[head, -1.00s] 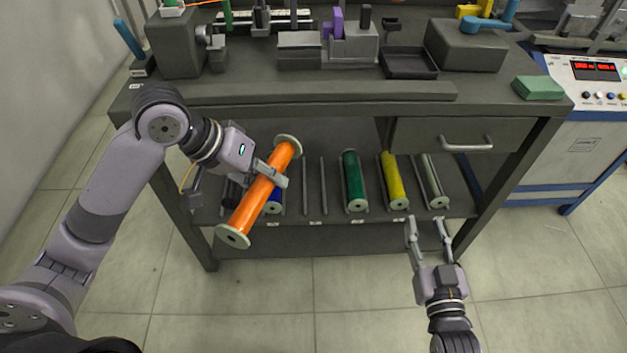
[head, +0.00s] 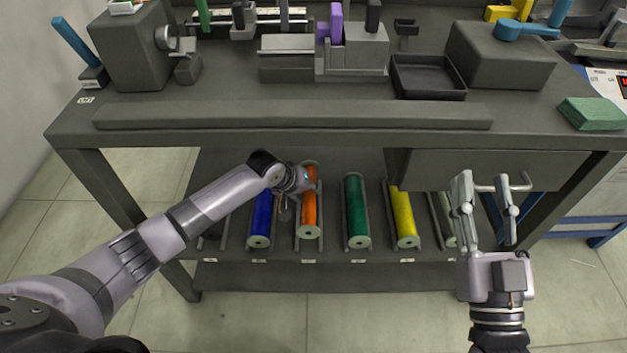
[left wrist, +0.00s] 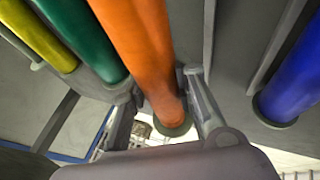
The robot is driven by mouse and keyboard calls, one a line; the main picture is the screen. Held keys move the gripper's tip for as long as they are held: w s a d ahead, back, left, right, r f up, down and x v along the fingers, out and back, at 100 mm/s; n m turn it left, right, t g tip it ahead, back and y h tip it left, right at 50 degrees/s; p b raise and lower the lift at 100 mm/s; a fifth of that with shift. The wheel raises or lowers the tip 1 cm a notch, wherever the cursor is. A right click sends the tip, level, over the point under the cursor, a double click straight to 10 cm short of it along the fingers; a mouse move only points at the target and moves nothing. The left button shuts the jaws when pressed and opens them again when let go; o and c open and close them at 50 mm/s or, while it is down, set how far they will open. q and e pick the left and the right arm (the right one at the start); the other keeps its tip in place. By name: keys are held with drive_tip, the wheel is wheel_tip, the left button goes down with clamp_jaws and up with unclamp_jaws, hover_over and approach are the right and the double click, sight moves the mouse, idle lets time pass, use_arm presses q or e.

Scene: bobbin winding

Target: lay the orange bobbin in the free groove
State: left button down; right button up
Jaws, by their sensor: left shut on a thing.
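The orange bobbin (head: 309,212) lies lengthwise between the blue bobbin (head: 261,217) and the green bobbin (head: 356,212) on the lower shelf, in line with the groove there. My left gripper (head: 305,187) is shut on it from above, towards its far half. In the left wrist view the orange bobbin (left wrist: 146,50) runs between the two fingers of my left gripper (left wrist: 165,100). I cannot tell whether it rests fully on the groove's rails. My right gripper (head: 485,181) is open and empty, in front of the drawer handle (head: 515,188).
The yellow bobbin (head: 403,216) and a grey-green bobbin (head: 444,219) lie to the right on the shelf (head: 330,277). My left arm partly hides the shelf's left end. The bench top (head: 220,95) overhangs the shelf, with fixtures and a dark tray (head: 428,93) on it.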

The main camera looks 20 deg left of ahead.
use_arm(q)
drive_tip(key=shift+w+f, duration=0.1)
drive_tip(key=shift+f+b, duration=0.4)
drive_tip(key=shift+b, duration=0.6)
drive_tip(key=shift+f, duration=0.45)
use_arm(e)
drive_tip(key=s+r+t+y, duration=0.1)
drive_tip(key=s+r+t, duration=0.3)
drive_tip(key=r, duration=0.1)
drive_tip(key=shift+d+r+y, duration=0.15)
drive_tip(key=shift+r+y, duration=0.15)
drive_tip(key=shift+r, duration=0.05)
drive_tip(key=shift+s, duration=0.1)
use_arm(q)
drive_tip(key=c, duration=1.2)
unclamp_jaws()
drive_tip(key=v, duration=1.2)
